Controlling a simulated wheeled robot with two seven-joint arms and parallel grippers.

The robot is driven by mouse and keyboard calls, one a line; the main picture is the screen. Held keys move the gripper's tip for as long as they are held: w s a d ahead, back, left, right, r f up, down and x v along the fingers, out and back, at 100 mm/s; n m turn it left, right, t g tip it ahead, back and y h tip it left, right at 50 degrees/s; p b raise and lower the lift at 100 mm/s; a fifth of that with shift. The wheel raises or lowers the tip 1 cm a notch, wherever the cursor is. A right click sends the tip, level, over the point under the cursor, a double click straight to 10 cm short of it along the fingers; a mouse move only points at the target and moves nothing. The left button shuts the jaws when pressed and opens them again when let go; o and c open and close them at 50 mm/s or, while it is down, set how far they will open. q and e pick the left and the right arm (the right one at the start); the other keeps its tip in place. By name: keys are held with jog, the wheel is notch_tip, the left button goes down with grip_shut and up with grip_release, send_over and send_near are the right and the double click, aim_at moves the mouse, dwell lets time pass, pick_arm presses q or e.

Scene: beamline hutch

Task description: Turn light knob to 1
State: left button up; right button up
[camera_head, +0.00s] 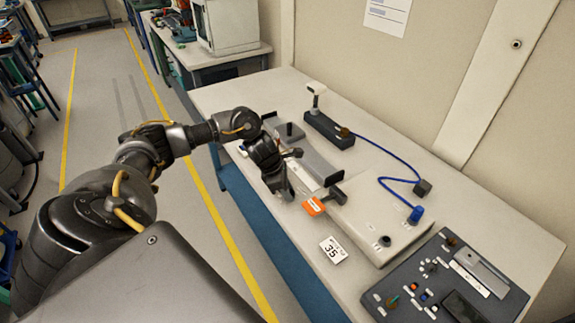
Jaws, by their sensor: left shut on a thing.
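My left gripper (287,188) reaches over the bench from the left and points down beside a long grey and beige unit. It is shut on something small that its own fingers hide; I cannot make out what. A small dark round knob (384,241) stands on the near end of the beige housing (372,222), apart from the gripper. The dark control panel (450,285) at the lower right carries several small coloured knobs and buttons. No lettering is readable, so I cannot tell which one is the light knob. My right gripper is out of view.
An orange block (314,206) with a black handle (337,195) lies just right of the gripper. A blue cable (392,157) runs from a black stand (328,129).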

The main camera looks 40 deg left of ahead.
pick_arm(q)
jog(key=n+t+y, duration=0.1)
jog(key=n, duration=0.2)
jog(key=shift+d+r+n+p, duration=0.1)
jog(key=shift+r+n+p, duration=0.05)
jog(key=shift+n+p, duration=0.2)
jog(key=n+y+p, duration=0.1)
jog(key=n+p, duration=0.1)
jog(key=n, duration=0.1)
jog(key=shift+d+r+n+t, duration=0.1)
jog(key=shift+n+t, duration=0.15)
jog(key=shift+t, duration=0.05)
jog(key=n+y+p, duration=0.2)
jog(key=n+p, duration=0.2)
jog(key=shift+d+r+p, duration=0.1)
jog(key=shift+p, duration=0.2)
jog(key=n+y+p, duration=0.1)
jog(key=n+p, duration=0.1)
jog(key=n, duration=0.1)
jog(key=shift+p, duration=0.3)
jog(key=shift+f+n+y+p, duration=0.2)
jog(key=shift+n+y+p, duration=0.1)
jog(key=shift+n+p, duration=0.2)
jog(key=o, duration=1)
jog(key=shift+f, duration=0.1)
